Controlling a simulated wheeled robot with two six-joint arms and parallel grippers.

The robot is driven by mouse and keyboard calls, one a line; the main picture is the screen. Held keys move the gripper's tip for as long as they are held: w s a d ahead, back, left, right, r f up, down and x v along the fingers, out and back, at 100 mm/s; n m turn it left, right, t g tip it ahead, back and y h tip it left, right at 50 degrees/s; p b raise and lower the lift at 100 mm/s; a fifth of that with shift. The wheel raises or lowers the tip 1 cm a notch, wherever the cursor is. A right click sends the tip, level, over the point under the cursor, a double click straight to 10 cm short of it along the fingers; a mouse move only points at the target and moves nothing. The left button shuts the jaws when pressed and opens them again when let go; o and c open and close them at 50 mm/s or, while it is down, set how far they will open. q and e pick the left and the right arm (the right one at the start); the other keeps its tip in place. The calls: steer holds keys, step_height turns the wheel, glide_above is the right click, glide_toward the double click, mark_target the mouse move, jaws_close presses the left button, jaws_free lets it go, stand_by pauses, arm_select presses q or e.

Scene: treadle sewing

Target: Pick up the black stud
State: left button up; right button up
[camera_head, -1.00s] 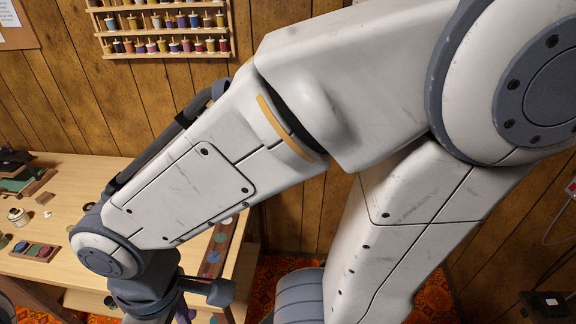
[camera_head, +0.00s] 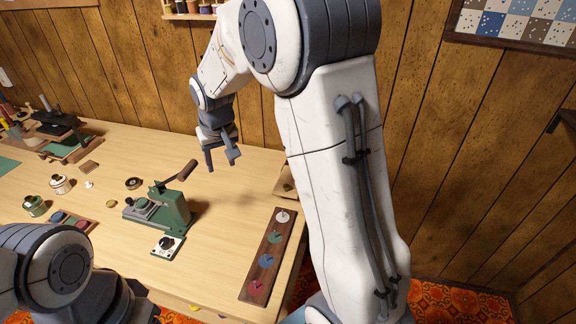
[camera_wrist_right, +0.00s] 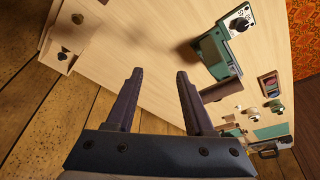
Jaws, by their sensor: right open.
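I cannot identify the black stud for certain. A small dark piece (camera_wrist_right: 63,54) sits on a pale wooden holder (camera_wrist_right: 55,62) at the upper left of the right wrist view, with another dark piece (camera_wrist_right: 77,19) above it. In the head view that holder (camera_head: 281,188) is partly hidden behind my right arm. My right gripper (camera_head: 222,163) is open and empty above the back of the table, left of the holder. Its two fingers (camera_wrist_right: 160,73) stand apart in the wrist view. My left arm shows at the lower left, but its fingers are not visible.
A green press (camera_head: 175,210) stands mid-table beside a dial box (camera_head: 167,246). A wooden strip (camera_head: 252,293) with coloured discs lies along the right edge. Small pots (camera_head: 60,184) and a disc tray (camera_head: 88,228) are at left. The wooden wall (camera_head: 150,75) is behind.

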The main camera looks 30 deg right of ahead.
steer(key=w+d+f+m+h+b, duration=0.1)
steer(key=d+f, duration=0.4)
steer(key=d, duration=0.5)
steer(key=w+d+f+m+h+b, duration=0.1)
steer(key=w+d+f, duration=0.4)
steer(key=d, duration=0.6)
steer(key=w+d+f+m+t+h+b, duration=0.1)
steer(key=w+d+f+m+b, duration=0.1)
steer(key=d+f, duration=0.4)
steer(key=shift+w+d+f+m+b, duration=0.1)
steer(key=shift+w+d+m, duration=0.25)
steer(key=shift+d, duration=0.55)
steer(key=shift+w+d+f+m+b, duration=0.1)
steer(key=shift+w+d+f+m, duration=0.1)
steer(key=shift+d+m, duration=0.45)
steer(key=shift+w+d+f+m+b, duration=0.1)
steer(key=shift+w+d+m, duration=0.15)
steer(key=shift+d, duration=0.85)
steer(key=shift+p+x, duration=0.4)
steer(key=shift+x, duration=2.55)
arm_select(q)
step_height(320, 180, down, 6)
steer(key=shift+d+r, duration=0.1)
arm_select(e)
jaws_close()
